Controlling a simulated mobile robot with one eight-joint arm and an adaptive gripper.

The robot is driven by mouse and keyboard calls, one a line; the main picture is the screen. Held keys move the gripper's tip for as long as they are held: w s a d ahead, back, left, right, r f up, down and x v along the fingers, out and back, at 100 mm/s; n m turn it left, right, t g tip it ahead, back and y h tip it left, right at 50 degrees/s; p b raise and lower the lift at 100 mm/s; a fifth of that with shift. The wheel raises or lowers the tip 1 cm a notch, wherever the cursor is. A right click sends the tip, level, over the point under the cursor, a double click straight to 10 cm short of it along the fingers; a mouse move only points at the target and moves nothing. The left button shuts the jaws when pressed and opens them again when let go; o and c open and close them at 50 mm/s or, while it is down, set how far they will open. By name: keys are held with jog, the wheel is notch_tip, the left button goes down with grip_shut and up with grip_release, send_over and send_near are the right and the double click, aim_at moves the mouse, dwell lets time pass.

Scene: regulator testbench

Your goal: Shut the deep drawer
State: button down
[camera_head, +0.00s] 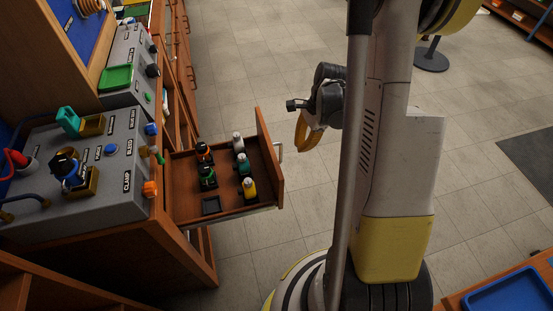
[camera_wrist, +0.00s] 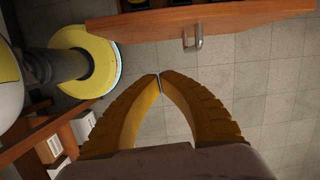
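The deep drawer (camera_head: 225,213) is pulled out of the wooden bench in the head view, with several small bottles inside. Its tall wooden front (camera_head: 268,155) faces right and carries a metal handle (camera_head: 281,152). In the wrist view, the drawer front (camera_wrist: 240,23) crosses the top, with the handle (camera_wrist: 198,41) hanging from it. My gripper (camera_head: 304,147) is to the right of the drawer front, apart from it. In the wrist view, the yellow-brown fingers of my gripper (camera_wrist: 159,77) meet at their tips with nothing between them. The tips appear below and left of the handle.
A grey control panel (camera_head: 110,172) with knobs, valves and hoses tops the bench. Tiled floor (camera_head: 240,70) lies open beyond the drawer. A blue tray (camera_head: 515,294) is at the lower right. Shelving with white boxes (camera_wrist: 84,124) shows at the wrist view's left.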

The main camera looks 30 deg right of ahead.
jog(key=a+b+x, duration=0.1)
jog(key=b+x, duration=0.2)
jog(key=x, duration=0.3)
jog(key=a+b+x, duration=0.2)
jog(key=b+x, duration=0.1)
jog(key=x, duration=0.3)
jog(key=shift+m, duration=0.4)
jog(key=shift+w+r, duration=0.1)
jog(key=shift+w, duration=0.1)
